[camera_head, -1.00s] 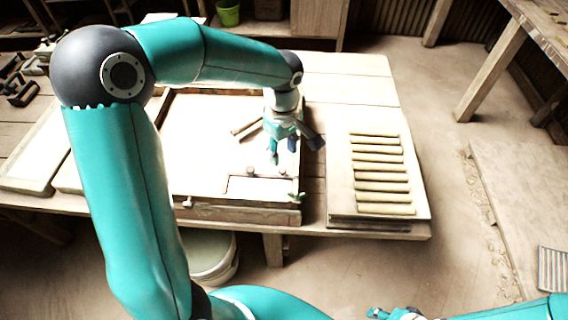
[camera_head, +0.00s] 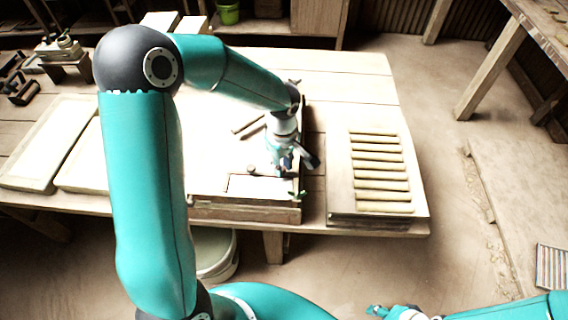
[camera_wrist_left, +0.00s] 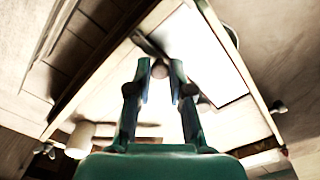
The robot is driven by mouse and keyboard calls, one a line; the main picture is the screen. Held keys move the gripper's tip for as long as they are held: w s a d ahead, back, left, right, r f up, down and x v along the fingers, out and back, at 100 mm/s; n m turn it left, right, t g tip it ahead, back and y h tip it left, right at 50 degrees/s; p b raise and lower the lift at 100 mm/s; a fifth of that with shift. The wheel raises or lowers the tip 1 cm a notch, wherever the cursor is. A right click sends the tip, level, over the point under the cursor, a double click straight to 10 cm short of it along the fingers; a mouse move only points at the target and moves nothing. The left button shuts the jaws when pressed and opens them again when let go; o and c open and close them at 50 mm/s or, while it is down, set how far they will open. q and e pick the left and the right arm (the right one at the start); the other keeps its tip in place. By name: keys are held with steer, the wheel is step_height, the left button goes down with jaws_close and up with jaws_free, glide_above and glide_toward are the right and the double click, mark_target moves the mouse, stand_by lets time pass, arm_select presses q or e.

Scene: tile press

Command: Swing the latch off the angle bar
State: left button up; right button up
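The wooden press frame (camera_head: 245,213) lies on the table with a pale rectangular panel (camera_head: 255,187) near its front edge. A small dark knob (camera_head: 251,170) stands at the panel's back left. My left gripper (camera_head: 283,173) is low over the panel's back right corner. In the left wrist view its fingers (camera_wrist_left: 159,64) are apart, with a round knob (camera_wrist_left: 159,71) showing between their tips; whether they touch it I cannot tell. I cannot clearly tell latch from angle bar. My right gripper (camera_head: 378,312) is at the bottom edge.
A short rod (camera_head: 248,125) lies inside the frame behind my left gripper. A board with several round slats (camera_head: 382,172) lies to the right. A bucket (camera_head: 215,255) stands below the table's front edge. The table behind the slats is clear.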

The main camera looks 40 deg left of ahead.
arm_select(q)
jaws_close()
steer(key=shift+d, duration=0.15)
